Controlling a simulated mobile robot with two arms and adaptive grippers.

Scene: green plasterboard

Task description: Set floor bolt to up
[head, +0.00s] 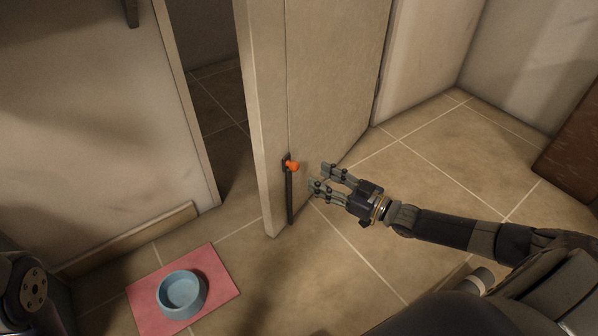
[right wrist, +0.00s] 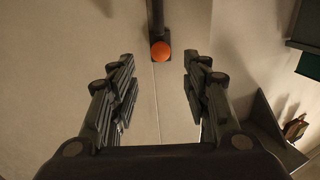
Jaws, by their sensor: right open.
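The floor bolt (head: 289,195) is a dark vertical rod low on the face of the door (head: 330,90), near its free edge. Its orange knob (head: 293,166) is at the rod's top, and the rod runs down to near the door's lower edge. My right gripper (head: 319,177) is open and empty, just right of the knob and apart from it. In the right wrist view the orange knob (right wrist: 161,51) lies ahead, between and beyond the two open fingers (right wrist: 158,85). My left gripper does not show.
The door stands ajar, with a dark gap to the left wall (head: 90,110). A blue bowl (head: 170,308) sits on a pink mat (head: 225,272) on the tiled floor at the lower left. A brown wooden piece (head: 575,150) is at the right.

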